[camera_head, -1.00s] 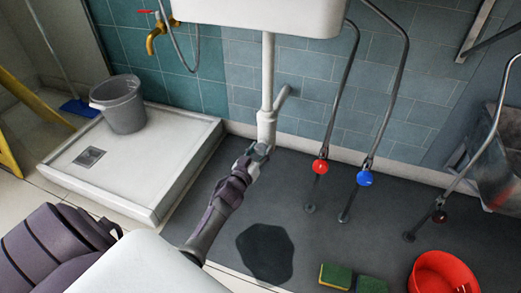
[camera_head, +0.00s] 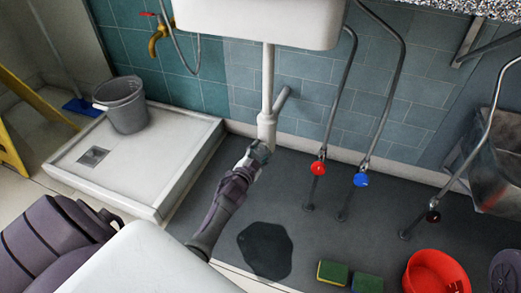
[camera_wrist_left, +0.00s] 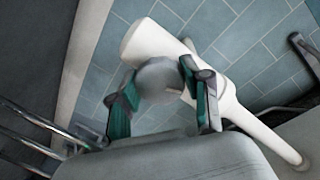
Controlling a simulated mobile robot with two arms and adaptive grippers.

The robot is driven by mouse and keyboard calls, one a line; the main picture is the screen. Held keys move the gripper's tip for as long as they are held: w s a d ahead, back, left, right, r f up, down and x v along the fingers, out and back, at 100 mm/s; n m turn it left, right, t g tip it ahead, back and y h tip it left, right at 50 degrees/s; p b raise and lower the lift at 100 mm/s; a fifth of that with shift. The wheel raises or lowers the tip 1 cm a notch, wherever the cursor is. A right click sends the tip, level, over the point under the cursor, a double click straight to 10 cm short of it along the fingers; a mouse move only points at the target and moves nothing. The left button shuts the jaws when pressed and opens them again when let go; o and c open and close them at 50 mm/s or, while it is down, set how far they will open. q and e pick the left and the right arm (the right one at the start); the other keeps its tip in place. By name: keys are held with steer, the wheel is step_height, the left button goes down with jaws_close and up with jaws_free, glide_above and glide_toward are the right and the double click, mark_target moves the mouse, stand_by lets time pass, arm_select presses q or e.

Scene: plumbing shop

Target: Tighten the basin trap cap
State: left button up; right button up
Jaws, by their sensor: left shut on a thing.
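The white basin trap (camera_head: 267,125) hangs on a white pipe under the basin (camera_head: 258,22). My left gripper (camera_head: 260,151) is at the trap's lower end and shut on the cap, which the hand hides in the head view. In the left wrist view the round grey-white cap (camera_wrist_left: 160,80) sits between the two fingers of my left gripper (camera_wrist_left: 156,88), at the end of the white trap body (camera_wrist_left: 230,100). My right gripper is not in view.
A dark puddle (camera_head: 265,250) lies on the floor below. Red (camera_head: 318,168) and blue (camera_head: 361,180) valve handles stand to the right of the trap. A red basin (camera_head: 437,272) and sponges (camera_head: 332,272) are at the lower right. A grey bucket (camera_head: 124,104) stands on the shower tray (camera_head: 185,140) at left.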

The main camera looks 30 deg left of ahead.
arm_select(q)
steer(key=m, duration=0.4)
steer(key=shift+m, duration=0.3)
stand_by(0.3)
steer(key=shift+f, duration=0.1)
steer(key=o, duration=1.2)
steer(key=s, duration=0.4)
steer(key=s+d+r, duration=0.1)
steer(key=s, duration=0.3)
steer(key=s+d, duration=0.1)
steer(key=s, duration=0.2)
steer(key=shift+s+d+r, duration=0.2)
steer(key=shift+s+d, duration=0.05)
steer(key=shift+s, duration=0.15)
